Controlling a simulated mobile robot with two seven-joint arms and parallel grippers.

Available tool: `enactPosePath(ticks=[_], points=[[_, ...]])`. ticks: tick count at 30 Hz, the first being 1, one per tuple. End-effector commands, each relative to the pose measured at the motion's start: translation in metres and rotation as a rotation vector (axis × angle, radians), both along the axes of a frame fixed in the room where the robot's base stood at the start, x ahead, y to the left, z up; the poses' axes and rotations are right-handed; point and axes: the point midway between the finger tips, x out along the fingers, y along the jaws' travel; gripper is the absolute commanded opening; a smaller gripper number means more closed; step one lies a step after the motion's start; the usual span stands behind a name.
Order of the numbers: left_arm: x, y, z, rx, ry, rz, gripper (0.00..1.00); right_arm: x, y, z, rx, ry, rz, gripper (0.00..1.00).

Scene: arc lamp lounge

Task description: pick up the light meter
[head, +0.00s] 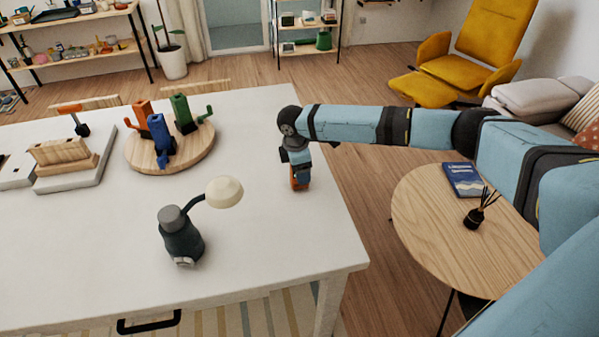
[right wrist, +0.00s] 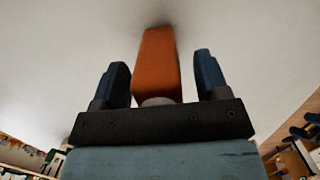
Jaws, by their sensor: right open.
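The light meter (head: 299,184) appears to be the small orange piece on the white table, near its right edge. My right gripper (head: 299,174) is over it, pointing down, and hides most of it in the head view. In the right wrist view the orange body (right wrist: 159,62) lies between the two dark blue fingers of the open gripper (right wrist: 162,78). Gaps show on both sides, so the fingers are not closed on it. A pale rounded part shows at its near end. My left gripper is not in view.
A dark lamp-like device with a cream dome (head: 224,192) stands left of the gripper on the white table (head: 270,245). A round wooden board (head: 190,158) holds orange, blue and green pieces. A wooden side table (head: 430,225) with a book (head: 462,180) and diffuser (head: 475,216) stands right.

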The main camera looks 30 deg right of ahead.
Motion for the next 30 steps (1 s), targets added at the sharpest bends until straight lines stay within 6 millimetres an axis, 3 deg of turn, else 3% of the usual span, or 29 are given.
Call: enactPosePath(ticks=[6, 14, 23, 30], points=[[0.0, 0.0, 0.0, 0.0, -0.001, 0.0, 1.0, 0.0, 0.0, -0.001, 0.0, 0.0, 0.001, 0.68], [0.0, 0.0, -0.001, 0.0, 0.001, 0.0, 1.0, 0.0, 0.0, -0.001, 0.0, 0.0, 0.0, 0.11], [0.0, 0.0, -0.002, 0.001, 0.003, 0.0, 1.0, 0.0, 0.0, 0.0, 0.0, -0.001, 0.0, 0.11], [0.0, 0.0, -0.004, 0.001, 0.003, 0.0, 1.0, 0.0, 0.0, 0.021, 0.0, -0.002, 0.0, 0.11]])
